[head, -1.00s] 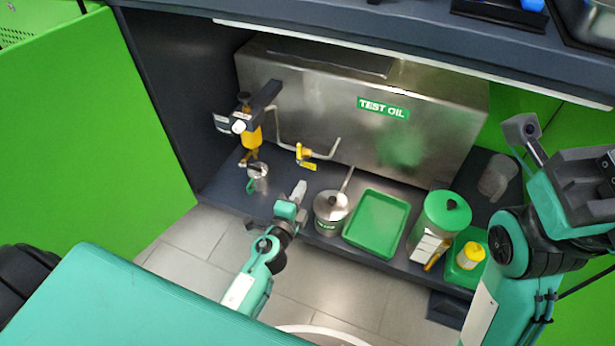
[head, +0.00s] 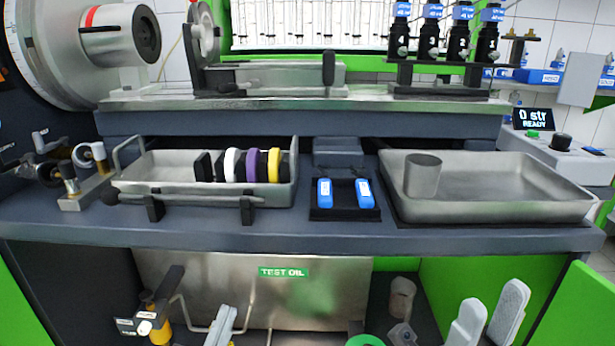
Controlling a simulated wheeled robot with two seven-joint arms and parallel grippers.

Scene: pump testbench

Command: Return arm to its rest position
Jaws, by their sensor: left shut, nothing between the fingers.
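My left gripper (head: 222,322) shows at the bottom of the head view, left of centre, in front of the steel test oil tank. Its fingers are together with nothing between them. My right gripper (head: 488,315) shows at the bottom right, below the bench top. Its two pale fingers stand apart, with nothing visible between them. Both arms are mostly cut off by the lower edge.
The bench top (head: 330,236) holds a steel tray with coloured rings (head: 150,172), two blue items on a dark pad (head: 345,211), and a tray (head: 500,209) holding a metal cup (head: 423,176). The test oil tank (head: 215,275) stands below, beside a yellow-bodied fitting (head: 160,331).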

